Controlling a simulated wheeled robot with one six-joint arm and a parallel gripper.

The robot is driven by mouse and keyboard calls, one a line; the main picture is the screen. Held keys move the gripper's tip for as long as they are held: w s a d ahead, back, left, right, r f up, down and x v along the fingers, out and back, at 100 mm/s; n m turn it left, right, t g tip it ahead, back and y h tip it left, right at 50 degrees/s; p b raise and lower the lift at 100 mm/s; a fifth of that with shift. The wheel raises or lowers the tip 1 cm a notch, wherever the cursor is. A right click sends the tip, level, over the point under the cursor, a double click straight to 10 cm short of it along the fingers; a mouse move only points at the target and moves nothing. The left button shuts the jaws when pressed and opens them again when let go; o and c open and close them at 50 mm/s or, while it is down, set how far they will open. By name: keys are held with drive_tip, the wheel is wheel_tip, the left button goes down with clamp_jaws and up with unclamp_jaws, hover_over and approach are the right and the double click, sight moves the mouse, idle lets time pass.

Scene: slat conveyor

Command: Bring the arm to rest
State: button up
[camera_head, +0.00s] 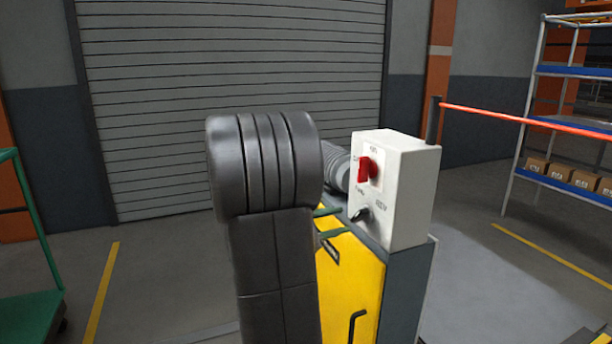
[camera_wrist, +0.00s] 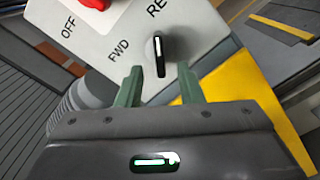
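My gripper (camera_wrist: 160,88) shows in the wrist view with its two green fingers apart and nothing between them. Beyond the fingertips is the white control box (camera_wrist: 197,25), with a black selector knob (camera_wrist: 158,54) near the FWD label and part of a red switch (camera_wrist: 97,3). I cannot tell whether a fingertip touches the box. In the head view my dark arm stands in the middle and hides most of the gripper; a bit of green finger shows left of the control box (camera_head: 408,190). The red switch (camera_head: 368,169) and the black knob (camera_head: 361,214) face left there.
The control box sits on a yellow and grey cabinet (camera_head: 350,285). A red-orange barrier arm (camera_head: 520,118) reaches right from a dark post. A green cart (camera_head: 28,310) stands at left, blue shelving (camera_head: 570,125) with cartons at right. A closed roller shutter (camera_head: 150,120) is behind.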

sight(354, 217)
drive_tip(key=shift+b+x, duration=0.35)
drive_tip(key=shift+x, duration=1.9)
